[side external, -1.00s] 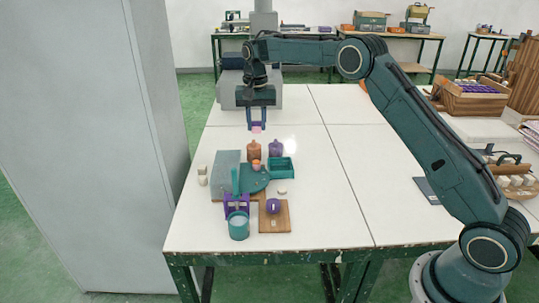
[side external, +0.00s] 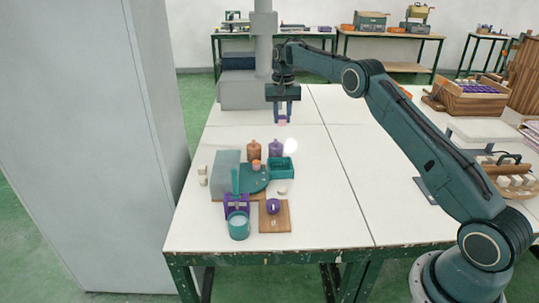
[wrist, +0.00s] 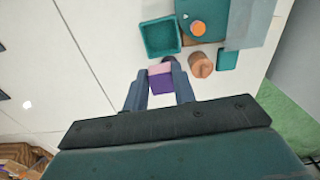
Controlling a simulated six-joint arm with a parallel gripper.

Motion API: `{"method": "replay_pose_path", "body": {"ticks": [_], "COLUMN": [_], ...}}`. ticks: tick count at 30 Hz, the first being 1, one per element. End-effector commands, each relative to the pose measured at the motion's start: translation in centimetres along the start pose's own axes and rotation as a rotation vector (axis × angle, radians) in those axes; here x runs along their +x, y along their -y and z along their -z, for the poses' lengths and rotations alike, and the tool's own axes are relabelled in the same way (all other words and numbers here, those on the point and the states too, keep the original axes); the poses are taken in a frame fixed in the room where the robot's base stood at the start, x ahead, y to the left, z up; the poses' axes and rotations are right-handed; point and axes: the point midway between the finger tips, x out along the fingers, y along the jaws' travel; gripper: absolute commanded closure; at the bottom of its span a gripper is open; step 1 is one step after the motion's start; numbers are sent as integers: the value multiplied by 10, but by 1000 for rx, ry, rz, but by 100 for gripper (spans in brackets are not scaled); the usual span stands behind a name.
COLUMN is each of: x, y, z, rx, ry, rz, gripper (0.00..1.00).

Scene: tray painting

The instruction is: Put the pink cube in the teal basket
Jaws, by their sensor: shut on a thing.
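The pink cube (side external: 283,123) is between the fingertips of my gripper (side external: 282,117), which is shut on it and holds it above the table. The teal basket (side external: 284,177) stands on the table, nearer the camera than my gripper in the side view. It is a square, open-topped box, and it looks empty in the wrist view (wrist: 160,39). The cube is apart from the basket, behind it in the side view.
An orange-brown bottle (side external: 254,150) and a purple bottle (side external: 276,148) stand close behind the basket. A grey block (side external: 226,170), a teal cup (side external: 239,229) and a wooden board (side external: 274,217) are nearby. The table right of the basket is clear.

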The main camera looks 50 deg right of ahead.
Motion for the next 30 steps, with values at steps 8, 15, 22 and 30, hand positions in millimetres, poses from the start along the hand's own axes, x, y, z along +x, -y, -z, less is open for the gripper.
{"method": "replay_pose_path", "body": {"ticks": [8,15,22,30], "x": [40,86,128,152], "y": [0,0,0,0], "z": [-1,-1,-1,-1], "rx": [0,0,0,0], "ry": [5,4,4,1], "rz": [-2,-2,-2,0], "gripper": [95,95,95,95]}}
